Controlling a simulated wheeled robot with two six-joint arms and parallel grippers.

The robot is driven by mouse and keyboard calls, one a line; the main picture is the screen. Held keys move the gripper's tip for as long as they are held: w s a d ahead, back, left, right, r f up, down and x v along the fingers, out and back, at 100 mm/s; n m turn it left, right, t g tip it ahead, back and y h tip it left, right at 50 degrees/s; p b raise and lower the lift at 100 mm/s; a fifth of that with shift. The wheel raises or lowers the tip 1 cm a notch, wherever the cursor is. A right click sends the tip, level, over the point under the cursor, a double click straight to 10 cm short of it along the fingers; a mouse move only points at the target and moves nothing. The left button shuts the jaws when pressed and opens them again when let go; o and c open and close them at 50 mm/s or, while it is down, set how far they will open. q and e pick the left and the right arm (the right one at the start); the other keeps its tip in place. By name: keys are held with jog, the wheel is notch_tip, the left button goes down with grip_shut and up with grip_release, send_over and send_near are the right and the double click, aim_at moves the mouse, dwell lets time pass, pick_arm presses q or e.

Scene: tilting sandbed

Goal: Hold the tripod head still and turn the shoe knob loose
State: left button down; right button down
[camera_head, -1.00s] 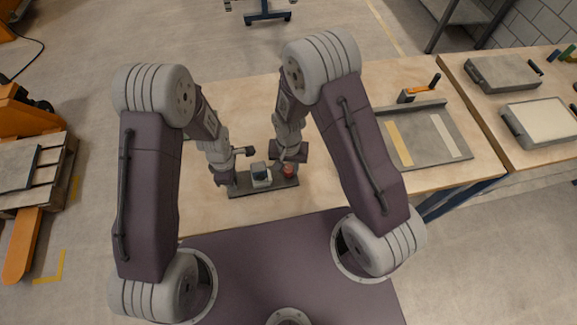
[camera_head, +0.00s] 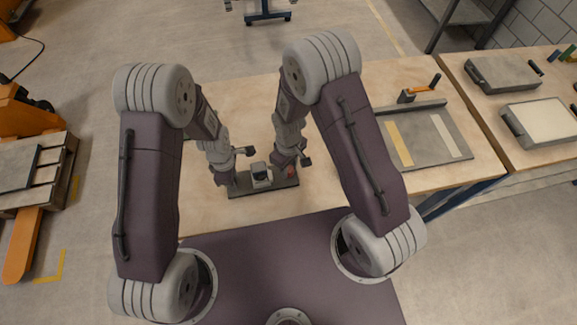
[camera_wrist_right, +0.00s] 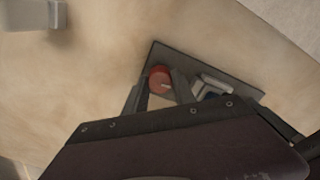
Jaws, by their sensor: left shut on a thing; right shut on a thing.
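The tripod head (camera_head: 262,181), a small pale and dark block, stands on a dark flat base plate (camera_head: 245,191) on the wooden table. The red shoe knob (camera_head: 291,172) is on the right part of the plate and is partly hidden by my right gripper (camera_head: 289,170). In the right wrist view, the red knob (camera_wrist_right: 158,77) sits between the two fingers of my right gripper (camera_wrist_right: 158,92), and the tripod head (camera_wrist_right: 210,86) is just to its right. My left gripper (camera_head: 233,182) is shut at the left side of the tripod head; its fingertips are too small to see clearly.
A grey tray (camera_head: 433,140) with yellow and white strips lies to the right on the table, with an orange-handled tool (camera_head: 420,91) behind it. Further right is a second table (camera_head: 495,88) with grey pads. The wood around the plate is clear.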

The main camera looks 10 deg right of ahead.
jog(key=n, duration=0.4)
jog(key=shift+n, duration=0.3)
jog(key=n, duration=0.4)
jog(key=shift+n, duration=0.3)
jog(key=n, duration=0.4)
jog(key=shift+n, duration=2.1)
jog(key=c, duration=1)
grip_release()
